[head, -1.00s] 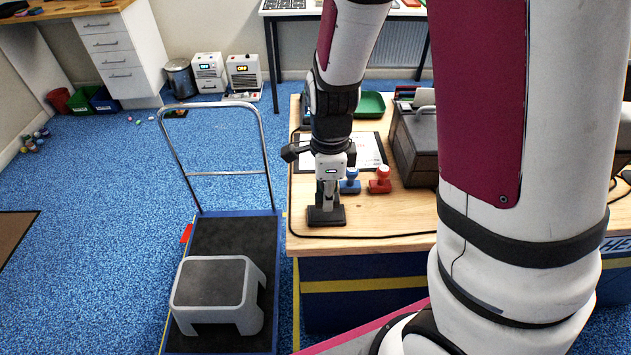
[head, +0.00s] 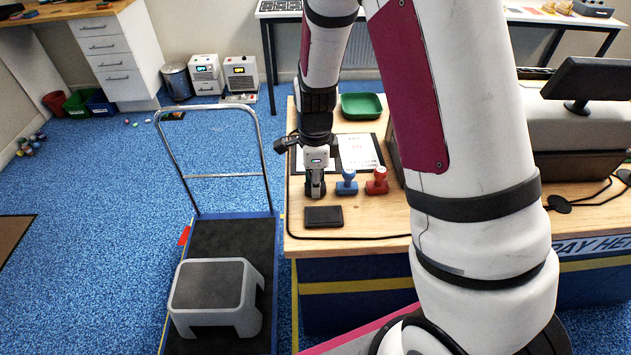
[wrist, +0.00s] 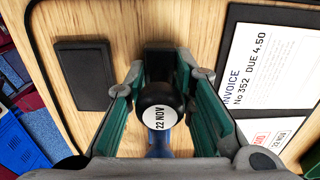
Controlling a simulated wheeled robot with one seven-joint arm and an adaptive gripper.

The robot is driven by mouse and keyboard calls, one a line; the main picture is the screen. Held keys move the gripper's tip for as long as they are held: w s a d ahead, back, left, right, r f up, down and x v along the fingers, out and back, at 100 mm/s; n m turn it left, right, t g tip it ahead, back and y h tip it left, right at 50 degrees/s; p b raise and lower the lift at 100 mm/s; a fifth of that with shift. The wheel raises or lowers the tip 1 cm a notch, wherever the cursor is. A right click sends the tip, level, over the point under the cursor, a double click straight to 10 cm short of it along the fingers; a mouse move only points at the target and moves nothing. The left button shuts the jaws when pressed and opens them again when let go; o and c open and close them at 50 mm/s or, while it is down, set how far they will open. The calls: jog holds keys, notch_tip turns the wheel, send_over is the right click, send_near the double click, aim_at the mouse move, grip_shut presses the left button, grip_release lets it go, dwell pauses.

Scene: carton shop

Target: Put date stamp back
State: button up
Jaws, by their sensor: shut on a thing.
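My gripper (head: 315,190) is shut on the date stamp, just behind the ink pad and left of the blue stamp. In the wrist view the date stamp's round black knob (wrist: 159,106) is between the green-sided fingers, with a white "22 NOV" label. A black block (wrist: 160,60), seemingly its base, shows beyond. I cannot tell whether the base touches the table. The black ink pad (head: 323,216) lies flat near the table's front edge, and also shows in the wrist view (wrist: 83,75). The blue stamp (head: 347,182) and red stamp (head: 377,181) stand upright to the right.
A clipboard with an invoice (head: 358,152) lies behind the stamps. A green tray (head: 361,106) is farther back. A cable runs along the wooden table's front edge. A trolley carrying a grey step stool (head: 215,290) stands left of the table. A card terminal and screen are at right.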

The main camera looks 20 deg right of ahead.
jog(key=shift+f, duration=0.2)
jog(key=o, duration=0.9)
jog(key=shift+r, duration=0.15)
notch_tip(320, 180, up, 12)
jog(key=shift+s+r+n+t, duration=0.9)
jog(key=shift+s+r+n, duration=1.85)
jog(key=shift+s+n, duration=0.8)
jog(key=shift+s+r+n+t, duration=0.9)
jog(key=shift+s+r+n, duration=1.8)
jog(key=shift+s+n, duration=0.85)
jog(key=shift+s+r+n+t, duration=0.9)
jog(key=shift+s+r+n, duration=1.85)
jog(key=shift+s+n, duration=0.75)
